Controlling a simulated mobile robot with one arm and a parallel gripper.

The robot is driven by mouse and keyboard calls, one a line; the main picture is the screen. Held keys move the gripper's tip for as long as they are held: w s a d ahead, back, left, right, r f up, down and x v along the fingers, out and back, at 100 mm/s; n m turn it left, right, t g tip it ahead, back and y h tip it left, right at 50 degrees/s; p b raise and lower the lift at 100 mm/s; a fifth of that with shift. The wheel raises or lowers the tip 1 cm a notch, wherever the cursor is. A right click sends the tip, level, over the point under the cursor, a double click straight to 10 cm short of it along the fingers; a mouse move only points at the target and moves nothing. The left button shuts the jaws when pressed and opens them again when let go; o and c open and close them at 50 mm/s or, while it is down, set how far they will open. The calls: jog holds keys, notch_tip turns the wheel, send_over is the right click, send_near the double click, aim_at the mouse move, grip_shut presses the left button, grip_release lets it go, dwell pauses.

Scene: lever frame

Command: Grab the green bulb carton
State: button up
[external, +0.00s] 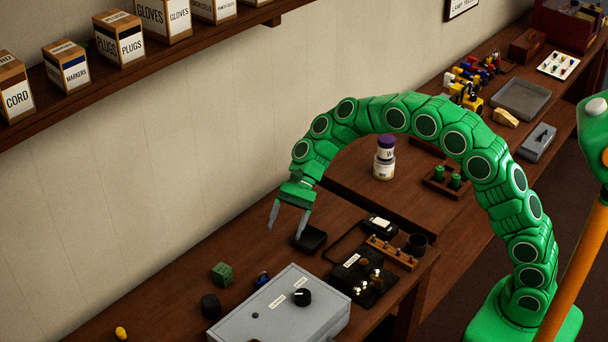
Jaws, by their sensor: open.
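A small green box (222,273), which appears to be the green bulb carton, sits on the wooden bench at the lower left. Any print on it is too small to read. My gripper (286,233) hangs above the bench, up and to the right of the box. Its two grey fingers point down and are spread apart. Nothing is between them, and they are clear of the box.
A grey control box (280,308) with a black knob stands right of the carton. A black cylinder (210,305), a blue item (262,279) and a yellow item (121,333) lie nearby. A black tray (309,238) is beside my fingers. Bare bench lies left of the carton.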

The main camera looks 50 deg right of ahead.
aim_at(222, 272)
jog(key=w+a+f+m+y, duration=0.1)
jog(key=w+a+f, duration=0.1)
jog(key=w+f, duration=0.1)
jog(key=w+a+f+m+y, duration=0.1)
jog(key=w+a+f+m, duration=0.1)
jog(key=w+a+f, duration=0.1)
jog(key=w+a+f+m+t+y, duration=0.1)
jog(key=w+a+f+m, duration=0.1)
jog(key=w+f, duration=0.3)
jog(key=shift+w+a, duration=0.35)
jog(key=shift+a, duration=0.15)
jog(key=shift+x, duration=1.45)
jog(key=shift+f+x, duration=0.15)
jog(key=shift+x, duration=1.1)
jog(key=shift+f+x, duration=0.2)
jog(key=shift+x, duration=1.05)
jog(key=shift+w+d, duration=0.15)
jog(key=shift+w, duration=0.05)
jog(key=c, duration=1)
jog(key=shift+c, duration=0.2)
jog(key=shift+r, duration=0.1)
